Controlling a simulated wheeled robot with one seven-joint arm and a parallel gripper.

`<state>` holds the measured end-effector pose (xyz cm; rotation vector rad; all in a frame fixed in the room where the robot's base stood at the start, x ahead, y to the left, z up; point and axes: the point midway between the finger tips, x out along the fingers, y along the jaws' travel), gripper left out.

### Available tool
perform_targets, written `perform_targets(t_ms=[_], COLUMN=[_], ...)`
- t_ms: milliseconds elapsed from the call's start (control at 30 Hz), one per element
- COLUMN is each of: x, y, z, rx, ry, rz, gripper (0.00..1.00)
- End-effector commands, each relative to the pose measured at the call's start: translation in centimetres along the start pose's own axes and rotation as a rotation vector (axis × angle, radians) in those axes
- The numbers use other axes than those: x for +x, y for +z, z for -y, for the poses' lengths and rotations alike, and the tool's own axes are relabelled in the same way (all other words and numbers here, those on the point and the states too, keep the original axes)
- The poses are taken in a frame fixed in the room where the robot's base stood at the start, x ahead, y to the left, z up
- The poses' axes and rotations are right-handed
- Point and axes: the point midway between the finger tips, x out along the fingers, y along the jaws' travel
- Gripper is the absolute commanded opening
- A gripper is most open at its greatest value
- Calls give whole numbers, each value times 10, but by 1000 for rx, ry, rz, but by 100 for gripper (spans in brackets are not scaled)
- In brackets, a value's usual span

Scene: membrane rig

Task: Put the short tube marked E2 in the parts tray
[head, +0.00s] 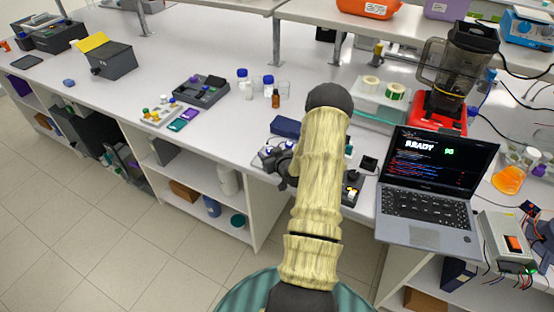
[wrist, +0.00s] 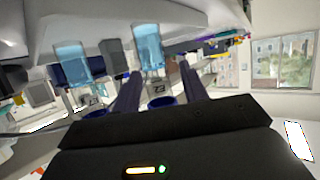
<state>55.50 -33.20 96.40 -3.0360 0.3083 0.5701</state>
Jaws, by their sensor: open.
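In the wrist view, my gripper (wrist: 158,75) is open, its two dark fingers on either side of a clear tube (wrist: 147,46) with blue liquid and a blue cap. The view is upside down. I cannot see whether the fingers touch it. A second similar tube (wrist: 72,60) stands to its left, outside the fingers. Both carry small inverted labels that look like E2, too small to be sure. In the head view, my gripper (head: 276,160) is partly hidden behind my arm. A dark blue tray-like thing (head: 286,126) lies just beyond it; I cannot tell whether it is the parts tray.
A laptop (head: 430,190) stands right of my arm, with a blender (head: 450,80) behind it. Small bottles (head: 269,86) and a brown vial (head: 276,101) stand further back. A rack with coloured caps (head: 160,112) is at left. The bench between is partly clear.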

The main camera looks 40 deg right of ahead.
Motion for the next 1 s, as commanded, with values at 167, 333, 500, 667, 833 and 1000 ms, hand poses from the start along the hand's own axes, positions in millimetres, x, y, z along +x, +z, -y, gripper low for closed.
perform_targets(t_ms=[167,333,500,667,833,1000], x=[-24,-55,-87,-109,-116,-116], y=[3,3,3,2,1,1], z=[0,-1,-1,-1,0,0], rx=[0,0,0,-1,0,0], ry=[1,2,3,1,2,1], rz=[1,2,0,1,0,0], gripper=[43,43,43,43,43,43])
